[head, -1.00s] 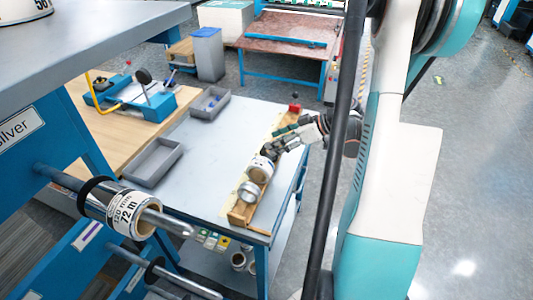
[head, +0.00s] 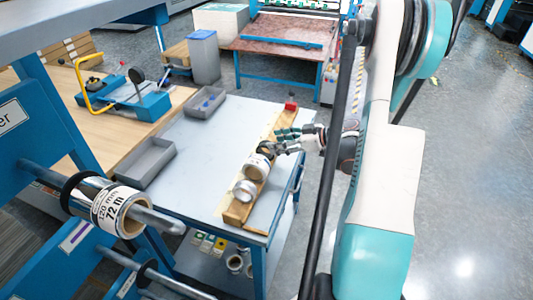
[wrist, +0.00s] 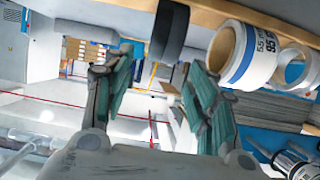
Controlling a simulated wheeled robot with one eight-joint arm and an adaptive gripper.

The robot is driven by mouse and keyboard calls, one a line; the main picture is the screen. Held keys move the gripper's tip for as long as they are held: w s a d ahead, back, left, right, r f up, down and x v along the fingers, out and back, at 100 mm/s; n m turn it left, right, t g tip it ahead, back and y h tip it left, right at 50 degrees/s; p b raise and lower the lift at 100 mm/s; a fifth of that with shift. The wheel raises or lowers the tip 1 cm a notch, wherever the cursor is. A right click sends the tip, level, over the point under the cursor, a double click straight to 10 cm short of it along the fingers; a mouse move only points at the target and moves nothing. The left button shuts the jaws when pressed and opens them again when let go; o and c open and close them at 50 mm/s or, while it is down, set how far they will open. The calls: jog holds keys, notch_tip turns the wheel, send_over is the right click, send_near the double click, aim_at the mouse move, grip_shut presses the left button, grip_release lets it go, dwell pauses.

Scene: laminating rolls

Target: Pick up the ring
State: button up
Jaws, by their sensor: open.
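A black ring (wrist: 170,32) stands on the wooden rack (wrist: 260,22) in the wrist view, beside a white-labelled roll (wrist: 243,55). In the head view the ring is mostly hidden by my gripper (head: 272,147), which is over the rack at the far end of the rolls. In the wrist view my gripper (wrist: 158,80) is open and empty. The ring lies just past its fingertips, roughly in line with the gap between them; I cannot tell whether they touch it. Another black ring (head: 72,191) sits on a peg behind a 120 mm roll (head: 122,211) at the left.
The rack (head: 236,212) lies along the right side of a grey table (head: 190,195). A silver-ended roll (head: 244,190) and the labelled roll (head: 257,167) lie on it, with a red piece (head: 291,105) at its far end. Two grey trays (head: 146,163) lie to the left.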

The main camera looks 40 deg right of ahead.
aim_at(263, 143)
jog(key=shift+f+b+x, duration=0.2)
jog(key=shift+b+x, duration=1.05)
jog(key=shift+x, duration=1.45)
jog(key=shift+d, duration=0.1)
jog(key=shift+c, duration=0.6)
jog(key=c, duration=1.1)
